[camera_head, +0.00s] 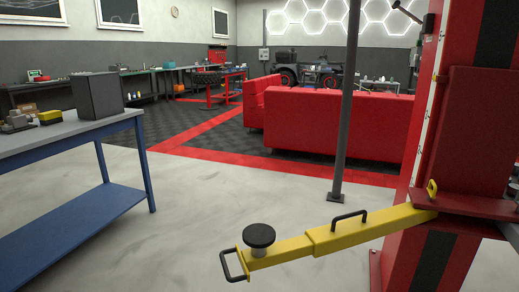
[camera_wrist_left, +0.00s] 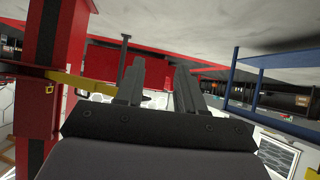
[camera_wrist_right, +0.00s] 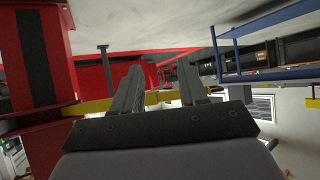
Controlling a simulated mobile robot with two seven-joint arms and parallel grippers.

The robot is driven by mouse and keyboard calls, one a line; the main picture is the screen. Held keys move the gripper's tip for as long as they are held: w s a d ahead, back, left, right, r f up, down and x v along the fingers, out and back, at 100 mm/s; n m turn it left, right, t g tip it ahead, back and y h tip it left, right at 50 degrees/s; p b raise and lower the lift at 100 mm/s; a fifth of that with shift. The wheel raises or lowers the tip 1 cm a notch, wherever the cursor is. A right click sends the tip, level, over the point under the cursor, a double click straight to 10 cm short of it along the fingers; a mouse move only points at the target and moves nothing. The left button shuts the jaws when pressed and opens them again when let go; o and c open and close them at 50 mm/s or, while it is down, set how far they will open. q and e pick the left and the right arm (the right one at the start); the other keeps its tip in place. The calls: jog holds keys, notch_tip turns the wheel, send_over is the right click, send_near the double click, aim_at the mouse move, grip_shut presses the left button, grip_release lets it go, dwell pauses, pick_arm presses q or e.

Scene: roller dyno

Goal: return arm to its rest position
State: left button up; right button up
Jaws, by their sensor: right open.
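The yellow lift arm (camera_head: 325,236) reaches out to the left from the red lift post (camera_head: 467,140) in the head view. It has a round black pad (camera_head: 259,235), a black handle on top and a black loop handle (camera_head: 233,264) at its free end. My left gripper (camera_wrist_left: 160,64) is open and empty, with its fingers apart; the yellow arm (camera_wrist_left: 80,83) shows behind it, partly hidden. My right gripper (camera_wrist_right: 160,66) is open and empty, and the yellow arm (camera_wrist_right: 93,106) passes behind its fingers. Neither gripper shows in the head view.
A blue workbench (camera_head: 68,133) with a dark box (camera_head: 97,95) stands at the left. A thin grey pole (camera_head: 347,110) rises behind the arm. Red sofas (camera_head: 340,128) stand farther back. The pale floor between bench and arm is clear.

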notch_tip(320, 180, up, 10)
jog(key=s+d+p, duration=0.1)
jog(key=d+p, duration=0.1)
jog(key=p, duration=1)
jog(key=shift+s+h, duration=0.3)
jog(key=shift+s, duration=0.05)
jog(key=shift+a+r, duration=0.1)
jog(key=shift+c, duration=0.4)
dwell(0.7)
